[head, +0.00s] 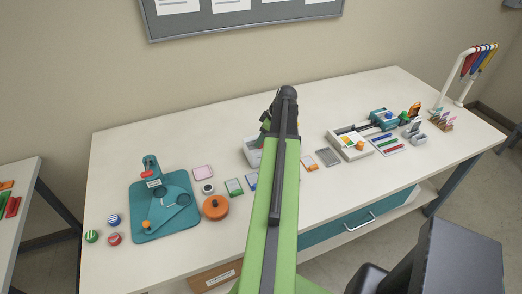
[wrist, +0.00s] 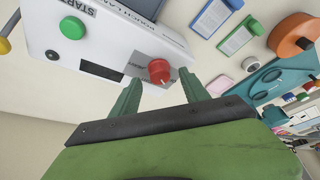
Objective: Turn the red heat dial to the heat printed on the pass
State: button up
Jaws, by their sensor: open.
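The white laminator (head: 251,144) stands near the back of the bench, partly hidden behind my arm. In the wrist view its front (wrist: 120,40) shows a green button (wrist: 72,27) by the word START, a dark window and the red heat dial (wrist: 159,70). My gripper (wrist: 160,78) is open, with one green finger on each side of the dial in the picture. I cannot tell whether either finger touches it. The dial's setting is not readable. Cards with green (head: 234,187), blue (head: 252,181) and orange (head: 309,163) edges lie on the bench; their print is too small to read.
A teal board (head: 164,208) and a round orange tub (head: 215,207) are at left. A grey pad (head: 328,157), a white tray (head: 349,144) and a teal device (head: 384,119) are at right. A pinboard (head: 244,14) hangs behind. The bench's back strip is mostly clear.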

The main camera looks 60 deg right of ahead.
jog(key=shift+b+x, duration=0.3)
jog(key=shift+x, duration=0.65)
jog(key=shift+r, duration=0.1)
grip_shut()
